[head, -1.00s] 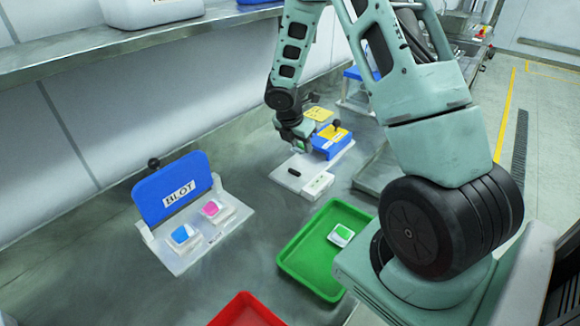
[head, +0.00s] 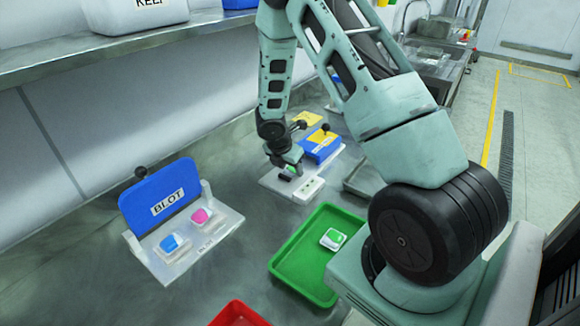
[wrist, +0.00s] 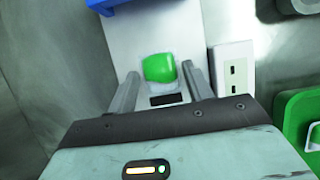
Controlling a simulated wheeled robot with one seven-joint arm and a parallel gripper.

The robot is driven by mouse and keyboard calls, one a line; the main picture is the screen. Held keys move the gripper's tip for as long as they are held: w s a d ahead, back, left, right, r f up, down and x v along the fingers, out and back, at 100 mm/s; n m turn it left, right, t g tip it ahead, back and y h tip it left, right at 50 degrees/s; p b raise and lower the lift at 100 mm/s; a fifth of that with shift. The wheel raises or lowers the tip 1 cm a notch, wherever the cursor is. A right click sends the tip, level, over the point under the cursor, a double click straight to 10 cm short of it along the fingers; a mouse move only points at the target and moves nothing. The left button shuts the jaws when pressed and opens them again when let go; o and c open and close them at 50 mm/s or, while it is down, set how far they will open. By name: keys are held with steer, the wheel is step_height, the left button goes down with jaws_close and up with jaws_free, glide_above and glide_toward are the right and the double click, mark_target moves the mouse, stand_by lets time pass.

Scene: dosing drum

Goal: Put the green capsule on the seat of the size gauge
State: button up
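The green capsule (wrist: 160,67) sits between the two fingertips of my gripper (wrist: 161,70) in the wrist view. The fingers are close along its two sides, and I take it as held. In the head view my gripper (head: 287,170) is low over the size gauge's pale plate (head: 268,182), with a bit of the green capsule (head: 291,169) showing. A dark slot or bar (wrist: 168,99) lies just on the near side of the capsule in the wrist view. The seat is mostly hidden, and I cannot tell whether the capsule touches it.
A white block with two dark slots (wrist: 234,72) stands right of my gripper. A blue block (head: 322,146) is behind the gauge plate. A green tray (head: 284,258) holds a green-topped piece (head: 333,239). The BLOT stand (head: 160,203) is at left, a red tray (head: 238,312) in front.

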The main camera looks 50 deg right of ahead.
steer(key=shift+o, duration=0.2)
steer(key=shift+r, duration=0.1)
steer(key=shift+r, duration=0.25)
steer(key=w+p+v, duration=0.1)
steer(key=v, duration=1)
steer(key=s+a+r+m+y, duration=0.1)
steer(key=s+a+r+m, duration=0.2)
steer(key=a, duration=0.7)
steer(key=s+a+r+m+y, duration=0.1)
steer(key=s+a+r+m, duration=0.1)
steer(key=s+a, duration=0.3)
steer(key=s+a+r+m+y, duration=0.1)
steer(key=s+a+r, duration=0.15)
steer(key=a, duration=0.45)
steer(key=s+a+r+m+y, duration=0.1)
steer(key=s+a+m, duration=0.2)
steer(key=s+a, duration=0.2)
steer(key=s+a+r+m+y, duration=0.1)
steer(key=s+a+r+m, duration=0.1)
steer(key=s+a, duration=0.4)
steer(key=s, duration=0.5)
steer(key=shift+a+r+m+g, duration=0.15)
steer(key=shift+r+m+g, duration=0.15)
steer(key=shift+m, duration=0.1)
